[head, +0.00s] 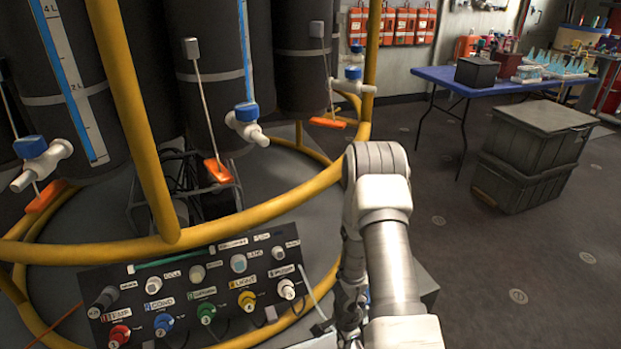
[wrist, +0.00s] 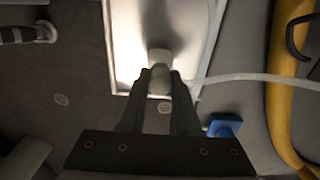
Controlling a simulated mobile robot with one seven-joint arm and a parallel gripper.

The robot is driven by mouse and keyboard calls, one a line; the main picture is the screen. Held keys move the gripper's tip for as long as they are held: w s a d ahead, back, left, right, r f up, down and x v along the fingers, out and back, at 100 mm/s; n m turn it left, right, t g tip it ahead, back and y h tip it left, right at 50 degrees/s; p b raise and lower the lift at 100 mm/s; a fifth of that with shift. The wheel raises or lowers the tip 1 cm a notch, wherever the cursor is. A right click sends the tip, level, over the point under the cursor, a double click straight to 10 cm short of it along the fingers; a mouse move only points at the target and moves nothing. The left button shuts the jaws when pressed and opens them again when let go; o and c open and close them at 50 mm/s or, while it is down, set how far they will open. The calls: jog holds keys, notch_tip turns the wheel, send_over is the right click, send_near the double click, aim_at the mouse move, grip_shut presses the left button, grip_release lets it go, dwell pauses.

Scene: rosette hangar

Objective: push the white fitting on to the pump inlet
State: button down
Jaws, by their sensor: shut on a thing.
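My gripper (wrist: 160,77) points at a bright white panel or tray in the wrist view. Its two dark fingers are closed on the white fitting (wrist: 160,57), a short pale piece that sticks out past the fingertips. A thin pale hose (wrist: 255,77) runs in from the right and goes behind the right finger; I cannot see where it ends. I cannot make out the pump inlet, or whether the fitting touches anything. In the head view my gripper (head: 350,308) is low in the picture, mostly hidden by my arm, and the fitting cannot be seen.
The pale tray (wrist: 125,45) has a raised rim. A blue part (wrist: 224,125) and a yellow rail (wrist: 285,95) lie to the right. In the head view a control panel (head: 190,292) with several coloured connectors is left of my arm. Open floor (head: 500,270) lies to the right.

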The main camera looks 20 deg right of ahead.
jog(key=shift+r+p, duration=0.75)
jog(key=shift+r, duration=0.3)
jog(key=shift+s+d, duration=0.1)
jog(key=shift+s, duration=0.05)
jog(key=shift+d+r+m+t+y, duration=0.15)
jog(key=shift+r+m+t+y, duration=0.25)
jog(key=shift+t, duration=0.4)
jog(key=w+a+r+m+t, duration=0.3)
jog(key=w+a+r+t, duration=0.2)
jog(key=w+r, duration=0.3)
jog(key=w+a+r+m+t, duration=0.2)
jog(key=w+a+r+t, duration=0.3)
jog(key=w+r, duration=0.35)
jog(key=shift+x, duration=2.2)
jog(key=shift+s+a+f+b, duration=0.15)
jog(key=shift+b, duration=0.3)
